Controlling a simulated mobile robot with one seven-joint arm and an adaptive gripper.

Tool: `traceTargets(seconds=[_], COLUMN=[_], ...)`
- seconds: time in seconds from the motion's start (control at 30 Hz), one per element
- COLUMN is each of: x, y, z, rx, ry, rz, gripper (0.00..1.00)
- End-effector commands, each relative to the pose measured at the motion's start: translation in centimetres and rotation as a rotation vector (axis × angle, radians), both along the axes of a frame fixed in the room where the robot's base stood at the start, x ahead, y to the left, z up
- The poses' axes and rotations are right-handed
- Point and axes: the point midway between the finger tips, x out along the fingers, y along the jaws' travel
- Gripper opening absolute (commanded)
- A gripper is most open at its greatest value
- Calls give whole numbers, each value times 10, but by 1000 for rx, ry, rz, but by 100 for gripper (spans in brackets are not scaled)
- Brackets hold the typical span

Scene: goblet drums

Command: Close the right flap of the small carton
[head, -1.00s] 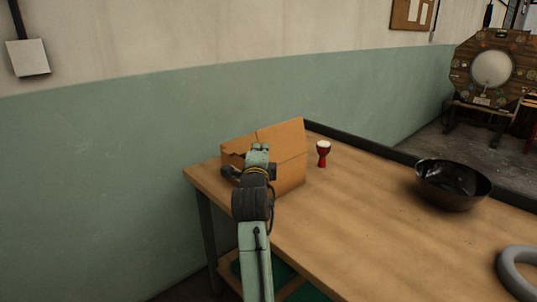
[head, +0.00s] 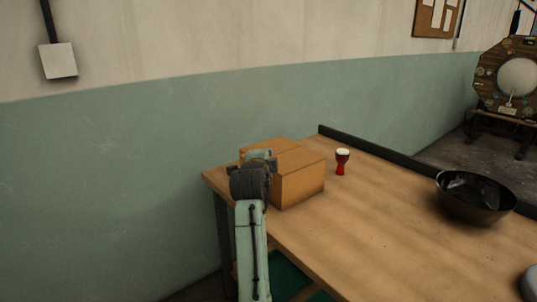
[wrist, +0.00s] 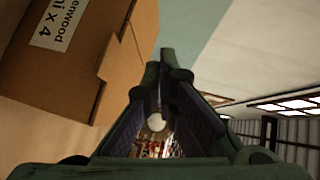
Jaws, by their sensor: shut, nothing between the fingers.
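The small carton (head: 300,182) stands on the table's far left part, and its right side's top now looks flat and level in the head view. In the wrist view the carton (wrist: 75,60) fills the upper left, with a white printed label and a brown panel edge near my fingers. My gripper (head: 262,156) is at the carton's left-front top in the head view, hiding part of it. In the wrist view my gripper (wrist: 167,58) is shut and empty, just right of the cardboard. I cannot tell whether it touches. The left flap is mostly hidden.
A black bowl (head: 475,198) is farther right on the wooden table (head: 370,230). A dark raised edge (head: 375,150) runs along the table's back. The table between carton and bowl is clear.

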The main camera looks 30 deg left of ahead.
Motion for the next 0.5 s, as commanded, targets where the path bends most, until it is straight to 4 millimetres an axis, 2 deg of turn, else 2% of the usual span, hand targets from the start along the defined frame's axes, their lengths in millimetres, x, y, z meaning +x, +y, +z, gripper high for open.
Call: traceTargets(seconds=[0.2, 0.5], x=[2, 4], y=[8, 12], z=[-7, -14], rx=[-5, -105], ry=[2, 37], rz=[1, 0], gripper=[0, 0])
